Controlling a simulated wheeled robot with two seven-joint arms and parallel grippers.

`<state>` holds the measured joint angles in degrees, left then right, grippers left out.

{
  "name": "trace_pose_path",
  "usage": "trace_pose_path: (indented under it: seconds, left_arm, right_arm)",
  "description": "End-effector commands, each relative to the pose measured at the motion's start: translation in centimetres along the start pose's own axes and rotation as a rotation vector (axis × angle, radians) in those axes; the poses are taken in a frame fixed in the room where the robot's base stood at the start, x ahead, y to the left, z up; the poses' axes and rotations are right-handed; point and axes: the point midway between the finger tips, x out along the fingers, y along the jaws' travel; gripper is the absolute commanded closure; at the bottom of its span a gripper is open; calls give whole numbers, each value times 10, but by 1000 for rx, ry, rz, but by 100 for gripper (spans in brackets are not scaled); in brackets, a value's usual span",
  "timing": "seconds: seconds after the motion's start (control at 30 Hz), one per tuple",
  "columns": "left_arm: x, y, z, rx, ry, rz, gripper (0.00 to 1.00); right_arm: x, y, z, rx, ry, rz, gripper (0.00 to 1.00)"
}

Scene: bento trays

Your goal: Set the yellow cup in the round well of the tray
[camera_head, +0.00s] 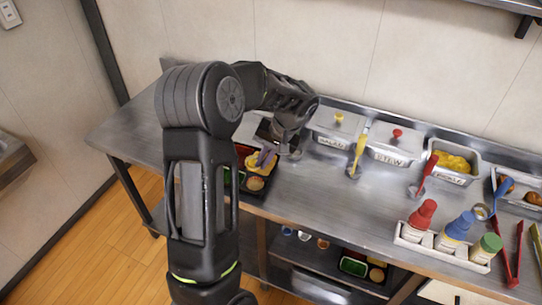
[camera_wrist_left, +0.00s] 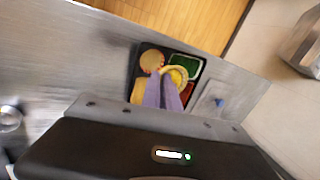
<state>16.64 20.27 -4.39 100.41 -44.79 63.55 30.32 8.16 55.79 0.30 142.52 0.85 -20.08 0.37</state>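My left gripper (camera_head: 265,158) reaches down over the black tray (camera_head: 236,192) at the left end of the steel counter. In the left wrist view its grey-purple fingertips (camera_wrist_left: 163,75) are close together at the near rim of the yellow cup (camera_wrist_left: 179,76), and look shut on the cup's wall. The tray holds green, red and yellow fillings and a round tan piece (camera_wrist_left: 152,60). My right gripper is not in view.
Lidded bins (camera_head: 336,125) and an open bin of yellow food (camera_head: 452,165) line the back of the counter. Ladles stand before them. A rack of capped bottles (camera_head: 441,246) and tongs (camera_head: 519,255) are at the right. The middle front of the counter is clear.

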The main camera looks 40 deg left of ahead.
Motion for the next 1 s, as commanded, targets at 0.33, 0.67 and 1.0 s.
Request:
trace_pose_path:
  seconds: [0.33, 0.67, 1.0]
  left_arm:
    - [1, 1, 0, 2, 2, 1, 100]
    - [19, 9, 0, 2, 2, 1, 100]
    - [55, 23, -1, 3, 2, 1, 100]
  right_arm:
    - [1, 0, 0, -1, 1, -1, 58]
    - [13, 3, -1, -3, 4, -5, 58]
    - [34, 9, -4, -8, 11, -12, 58]
